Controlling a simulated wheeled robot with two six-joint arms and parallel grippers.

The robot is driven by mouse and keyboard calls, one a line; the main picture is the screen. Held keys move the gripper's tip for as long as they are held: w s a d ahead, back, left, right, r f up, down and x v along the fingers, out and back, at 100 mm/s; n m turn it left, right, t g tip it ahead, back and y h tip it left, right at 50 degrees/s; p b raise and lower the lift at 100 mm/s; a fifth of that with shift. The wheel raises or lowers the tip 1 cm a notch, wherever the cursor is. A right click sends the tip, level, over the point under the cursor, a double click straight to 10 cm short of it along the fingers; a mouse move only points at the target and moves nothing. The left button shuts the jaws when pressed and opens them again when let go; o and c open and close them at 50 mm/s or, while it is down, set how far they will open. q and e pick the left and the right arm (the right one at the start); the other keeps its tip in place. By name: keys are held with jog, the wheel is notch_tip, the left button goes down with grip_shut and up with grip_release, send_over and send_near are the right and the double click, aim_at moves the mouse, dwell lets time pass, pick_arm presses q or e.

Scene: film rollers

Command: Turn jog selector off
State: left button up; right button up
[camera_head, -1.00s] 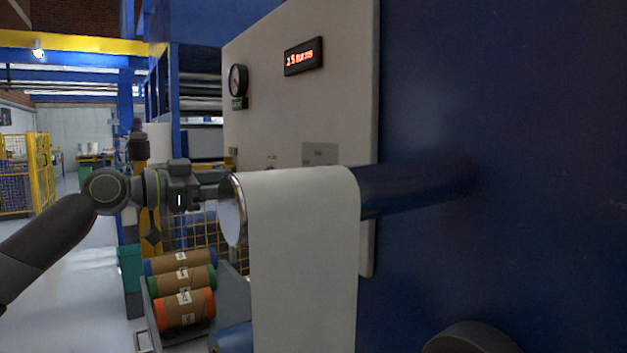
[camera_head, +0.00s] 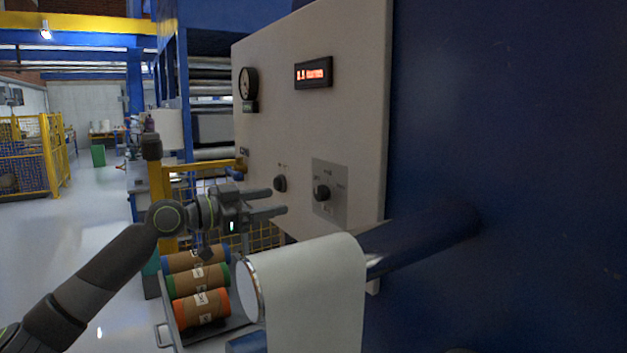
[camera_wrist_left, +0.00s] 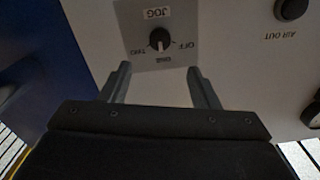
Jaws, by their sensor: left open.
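The jog selector is a black rotary knob (camera_head: 322,193) on a grey square plate (camera_head: 328,212) low on the pale panel. In the left wrist view the knob (camera_wrist_left: 160,40) carries a white mark that points down the picture towards the lower label, with the word OFF to its right. My left gripper (camera_head: 278,201) is open and empty, with its fingers towards the panel, left of the knob in the head view. In the wrist view the open fingertips (camera_wrist_left: 159,69) are either side of the plate's lower edge and appear apart from the knob. My right gripper is not in view.
A black AIR OUT button (camera_head: 280,184) is beside the selector. A gauge (camera_head: 248,83) and a red-lit display (camera_head: 314,72) are above. A white film roll (camera_head: 315,290) on a blue shaft (camera_head: 425,240) juts out below. Several coloured rolls (camera_head: 200,308) lie lower left.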

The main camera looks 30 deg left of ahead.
aim_at(316, 193)
pick_arm(q)
jog(key=p+x, duration=0.6)
jog(key=x, duration=0.3)
jog(key=shift+w+d+r, duration=0.1)
jog(key=shift+w+d, duration=0.1)
jog(key=shift+w, duration=0.1)
jog(key=shift+x, duration=0.85)
jog(key=c, duration=1)
jog(key=shift+o, duration=0.2)
